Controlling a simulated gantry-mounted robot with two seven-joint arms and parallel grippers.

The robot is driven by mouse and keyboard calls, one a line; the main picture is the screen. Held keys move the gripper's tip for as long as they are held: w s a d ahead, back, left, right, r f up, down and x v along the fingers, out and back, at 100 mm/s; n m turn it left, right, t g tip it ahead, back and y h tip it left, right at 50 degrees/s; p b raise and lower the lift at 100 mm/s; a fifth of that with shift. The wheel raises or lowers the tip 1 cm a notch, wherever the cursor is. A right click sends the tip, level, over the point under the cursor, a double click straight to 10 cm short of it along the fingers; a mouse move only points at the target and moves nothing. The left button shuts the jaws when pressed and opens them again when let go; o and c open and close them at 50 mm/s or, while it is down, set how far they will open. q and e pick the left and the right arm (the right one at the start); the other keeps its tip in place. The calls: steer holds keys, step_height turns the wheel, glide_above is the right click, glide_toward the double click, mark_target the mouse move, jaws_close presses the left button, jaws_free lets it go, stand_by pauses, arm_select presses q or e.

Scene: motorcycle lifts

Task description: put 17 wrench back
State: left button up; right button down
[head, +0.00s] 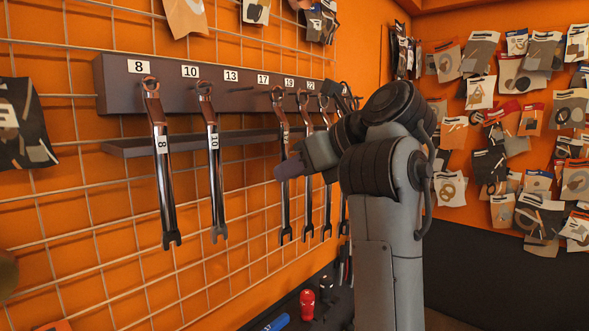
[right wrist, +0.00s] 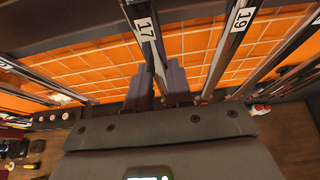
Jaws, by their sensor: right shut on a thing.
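The 17 wrench (head: 285,208) is a chrome combination wrench, upright with its ring end up at the rack peg under the 17 label. Whether the ring is fully seated on the peg cannot be told. My right gripper (head: 290,168) is at its shank, partly covering it. In the right wrist view the wrench (right wrist: 153,48), with its white 17 tag, runs between the two fingers of my right gripper (right wrist: 160,82), which are shut on it. The dark rack (head: 215,88) carries number labels. My left gripper is not in view.
The 8 wrench (head: 162,175) and 10 wrench (head: 214,165) hang to the left; the 13 place is empty. The 19 wrench (right wrist: 229,45) hangs close on the right, with more beyond. A narrow ledge (head: 200,140) runs behind the wrenches, before an orange wall with wire grid.

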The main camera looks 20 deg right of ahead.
steer(key=shift+a, duration=0.1)
stand_by(0.3)
steer(key=shift+f, duration=0.25)
steer(key=c, duration=0.9)
jaws_free()
steer(key=b+v, duration=1)
steer(key=b, duration=0.2)
steer(key=shift+s+d+r, duration=0.2)
steer(key=shift+s+r, duration=0.05)
